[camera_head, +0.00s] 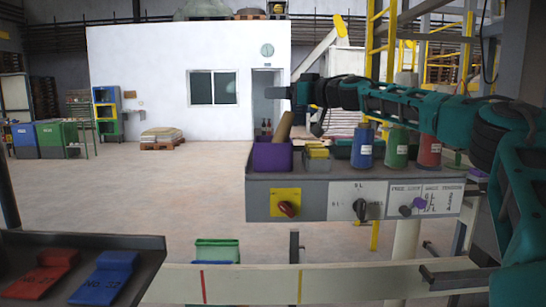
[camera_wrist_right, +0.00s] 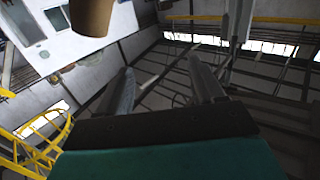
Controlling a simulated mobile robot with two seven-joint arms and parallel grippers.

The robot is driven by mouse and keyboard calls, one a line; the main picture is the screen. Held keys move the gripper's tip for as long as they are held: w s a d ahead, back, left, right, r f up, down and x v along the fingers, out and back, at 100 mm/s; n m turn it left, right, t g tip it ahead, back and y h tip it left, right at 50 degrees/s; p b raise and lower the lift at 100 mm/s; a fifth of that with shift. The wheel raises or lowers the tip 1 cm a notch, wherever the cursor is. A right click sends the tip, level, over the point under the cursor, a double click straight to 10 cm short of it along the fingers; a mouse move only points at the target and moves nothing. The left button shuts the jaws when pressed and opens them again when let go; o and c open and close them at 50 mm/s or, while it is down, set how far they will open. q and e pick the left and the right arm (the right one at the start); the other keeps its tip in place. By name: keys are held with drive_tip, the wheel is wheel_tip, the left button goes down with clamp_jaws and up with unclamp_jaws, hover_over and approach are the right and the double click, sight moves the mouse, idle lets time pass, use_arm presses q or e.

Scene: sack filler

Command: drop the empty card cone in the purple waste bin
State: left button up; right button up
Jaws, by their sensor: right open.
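The purple waste bin (camera_head: 272,157) stands at the left end of the grey control console. The brown card cone (camera_head: 284,128) is tilted, its upper end sticking up above the bin and its lower end hidden behind the bin's rim. I cannot tell whether it rests on the bottom. In the right wrist view the cone (camera_wrist_right: 92,14) shows at the top edge, apart from the fingers. My right gripper (camera_head: 278,93) is above the bin and cone, pointing left. Its two fingers (camera_wrist_right: 165,88) are spread with nothing between them. My left gripper is not in view.
Blue (camera_head: 362,147), green (camera_head: 396,147) and red (camera_head: 429,147) canisters stand on the console under my right arm. Yellow blocks (camera_head: 317,157) are just right of the bin. Knobs line the console front. A dark tray (camera_head: 130,243) with red and blue tags is at lower left.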

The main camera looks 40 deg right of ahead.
drive_tip(key=s+d+b, duration=0.1)
drive_tip(key=s, duration=1)
drive_tip(key=shift+d+b, duration=0.25)
drive_tip(key=shift+b, duration=0.1)
idle(0.5)
drive_tip(key=shift+a+f, duration=0.1)
